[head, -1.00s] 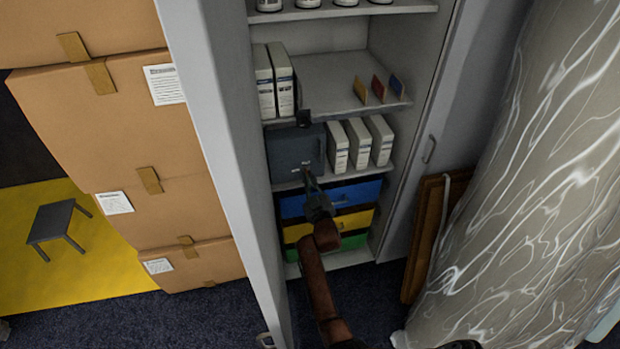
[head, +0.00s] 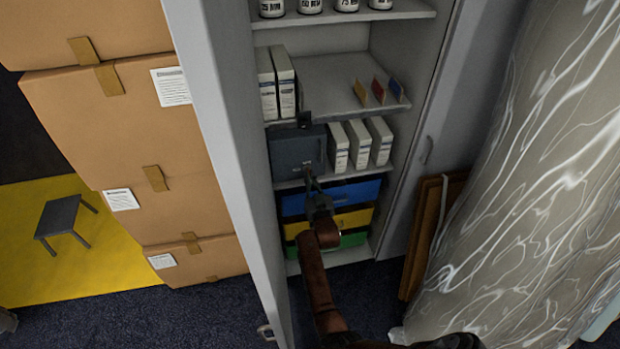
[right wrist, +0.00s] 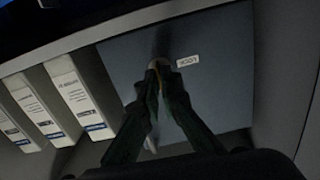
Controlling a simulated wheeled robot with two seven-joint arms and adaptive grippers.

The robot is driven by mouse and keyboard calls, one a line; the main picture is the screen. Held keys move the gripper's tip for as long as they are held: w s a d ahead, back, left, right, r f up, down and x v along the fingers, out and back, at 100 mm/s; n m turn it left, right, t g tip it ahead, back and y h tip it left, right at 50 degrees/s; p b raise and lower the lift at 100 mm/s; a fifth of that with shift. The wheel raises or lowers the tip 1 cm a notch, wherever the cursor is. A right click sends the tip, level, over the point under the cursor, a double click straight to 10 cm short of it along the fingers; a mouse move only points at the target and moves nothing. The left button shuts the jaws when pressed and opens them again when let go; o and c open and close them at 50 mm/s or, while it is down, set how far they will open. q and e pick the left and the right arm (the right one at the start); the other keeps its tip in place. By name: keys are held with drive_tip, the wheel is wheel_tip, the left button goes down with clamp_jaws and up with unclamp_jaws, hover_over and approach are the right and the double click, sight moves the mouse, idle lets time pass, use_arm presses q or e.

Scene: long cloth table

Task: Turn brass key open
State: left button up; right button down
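A dark grey lockbox (head: 290,154) stands on the middle shelf of the open cabinet. Its front also shows in the right wrist view (right wrist: 215,90), with a small white label reading LOCK, upside down there. My right gripper (head: 309,176) is at the lower right of the box front. In the right wrist view its fingers (right wrist: 158,75) come together at the tips around a small tan-brass piece, the brass key (right wrist: 158,62), beside the label. Most of the key is hidden by the fingers. My left gripper is not in view.
White binders (head: 358,143) stand right of the box. Blue, yellow and green drawers (head: 345,192) are below. The cabinet's left door (head: 225,130) stands open near stacked cartons (head: 110,130). A plastic-wrapped object (head: 530,190) is at the right.

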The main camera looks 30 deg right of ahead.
drive_tip(key=c, duration=2.2)
unclamp_jaws()
drive_tip(key=shift+o, duration=0.2)
wheel_tip(320, 180, up, 10)
